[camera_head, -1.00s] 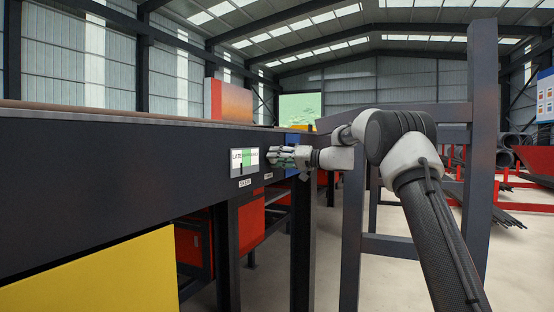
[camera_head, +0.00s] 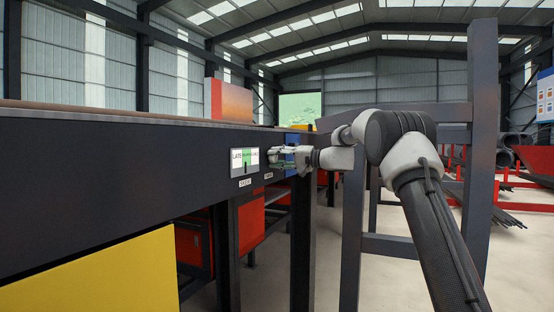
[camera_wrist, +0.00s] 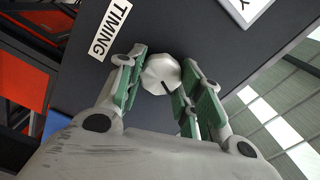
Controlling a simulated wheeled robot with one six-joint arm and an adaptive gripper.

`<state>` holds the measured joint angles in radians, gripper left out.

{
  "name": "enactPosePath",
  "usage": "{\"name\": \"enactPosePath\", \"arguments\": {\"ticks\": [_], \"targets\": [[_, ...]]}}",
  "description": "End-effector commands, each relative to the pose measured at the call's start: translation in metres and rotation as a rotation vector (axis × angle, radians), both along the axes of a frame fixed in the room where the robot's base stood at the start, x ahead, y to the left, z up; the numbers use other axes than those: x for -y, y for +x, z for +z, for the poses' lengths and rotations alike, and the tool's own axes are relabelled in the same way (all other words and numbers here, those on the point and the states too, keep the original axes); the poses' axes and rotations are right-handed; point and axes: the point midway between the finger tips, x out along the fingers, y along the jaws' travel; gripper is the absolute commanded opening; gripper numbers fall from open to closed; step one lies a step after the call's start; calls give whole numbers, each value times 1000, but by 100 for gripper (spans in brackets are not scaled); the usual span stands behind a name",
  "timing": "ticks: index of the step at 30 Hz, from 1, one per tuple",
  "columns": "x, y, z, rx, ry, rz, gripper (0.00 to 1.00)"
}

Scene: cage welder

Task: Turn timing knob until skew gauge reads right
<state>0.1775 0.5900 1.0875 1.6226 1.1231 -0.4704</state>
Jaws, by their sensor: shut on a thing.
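The timing knob (camera_wrist: 158,72) is a pale, faceted knob on the dark panel in the wrist view. Its black mark points to the lower right of that view. My gripper (camera_wrist: 162,78) has its green-padded fingers on either side of the knob and is shut on it. In the head view my gripper (camera_head: 281,157) is at the panel and hides the knob. The skew gauge (camera_head: 244,162) is left of it, with LATE on its white left part and a green band in the middle. A dark needle stands near the green band; its exact reading is too small to tell.
A TIMING label (camera_wrist: 110,30) is beside the knob, and a SKEW label (camera_head: 245,182) is under the gauge. The long dark machine beam (camera_head: 110,165) runs along the left, with a yellow panel (camera_head: 95,272) below. A dark upright post (camera_head: 482,130) stands right of my arm.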

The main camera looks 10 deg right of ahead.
Motion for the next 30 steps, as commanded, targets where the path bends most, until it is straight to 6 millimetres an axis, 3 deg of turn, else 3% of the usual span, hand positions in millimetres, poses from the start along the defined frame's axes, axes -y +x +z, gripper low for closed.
{"name": "enactPosePath", "arguments": {"ticks": [21,22,24,25,30], "targets": [[1,0,-1,-75,52,-2,12],[1,0,-1,-75,52,-2,41],[1,0,-1,-75,52,-2,54],[1,0,-1,-75,52,-2,58],[1,0,-1,-73,52,-1,58]]}}
